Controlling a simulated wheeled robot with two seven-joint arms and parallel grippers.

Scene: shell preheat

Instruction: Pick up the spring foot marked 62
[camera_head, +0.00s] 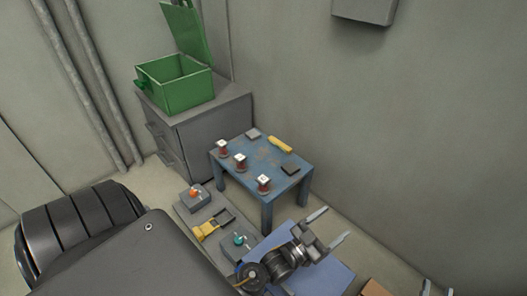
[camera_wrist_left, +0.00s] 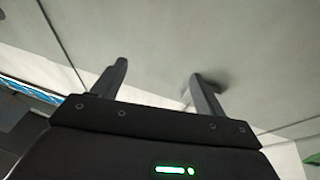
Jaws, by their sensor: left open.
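Three small pieces with white tops and dark red lower parts stand on the blue table in the head view: one at the left corner (camera_head: 222,147), one in the middle (camera_head: 240,161) and one near the front (camera_head: 263,183). They may be the spring feet; no number is readable, so I cannot tell which is marked 62. My left gripper (camera_head: 330,227) is open and empty, to the right of and nearer than the blue table. Its spread fingers also show in the left wrist view (camera_wrist_left: 160,88), facing bare wall. Two separated fingertips of my right gripper (camera_head: 438,290) show at the bottom right edge.
The blue table (camera_head: 262,158) also holds a yellow piece (camera_head: 280,145) and dark flat pieces (camera_head: 290,169). Behind it, an open green box (camera_head: 180,90) stands on a grey cabinet (camera_head: 215,125). Grey boxes with orange (camera_head: 195,191) and teal (camera_head: 239,240) parts sit in front. Walls close the back and right.

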